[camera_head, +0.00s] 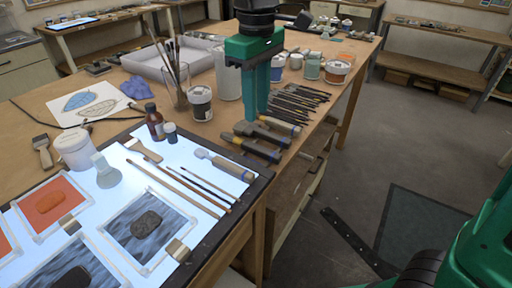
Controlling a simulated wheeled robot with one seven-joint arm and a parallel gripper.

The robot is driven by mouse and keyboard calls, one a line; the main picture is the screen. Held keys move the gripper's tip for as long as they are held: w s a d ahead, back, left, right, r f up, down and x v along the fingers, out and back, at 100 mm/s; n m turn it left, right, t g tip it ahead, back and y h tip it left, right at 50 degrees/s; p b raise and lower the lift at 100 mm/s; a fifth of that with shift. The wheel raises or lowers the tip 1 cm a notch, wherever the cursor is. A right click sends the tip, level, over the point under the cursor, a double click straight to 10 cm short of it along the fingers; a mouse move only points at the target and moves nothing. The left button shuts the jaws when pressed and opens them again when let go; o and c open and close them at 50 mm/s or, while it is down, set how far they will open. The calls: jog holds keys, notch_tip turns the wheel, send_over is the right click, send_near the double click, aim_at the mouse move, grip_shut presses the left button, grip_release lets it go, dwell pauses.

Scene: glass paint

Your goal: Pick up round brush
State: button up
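My gripper (256,114) is green and points straight down over the right side of the workbench, above or beside some thick-handled tools (256,136). I see it side-on, so the gap between its fingers is hidden. Several long thin brushes (178,187) lie on the lit panel, to the left of and nearer than my gripper. A thicker pale-handled brush (225,165) lies beside them. A row of dark slim tools or brushes (295,102) lies just right of my gripper. More brushes stand in a glass jar (176,95). I cannot tell which one is the round brush.
Paint pots (336,72) and a white tray (160,62) stand farther back. Open floor (400,140) is at right.

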send_over(254, 145)
jog(key=f, duration=0.5)
jog(key=shift+s+f, duration=0.25)
jog(key=shift+w+a+f, duration=0.1)
jog(key=shift+w+f, duration=0.05)
jog(key=shift+f, duration=1.15)
jog(key=shift+w+f, duration=0.1)
jog(key=shift+f, duration=1.2)
jog(key=shift+c, duration=0.4)
grip_shut()
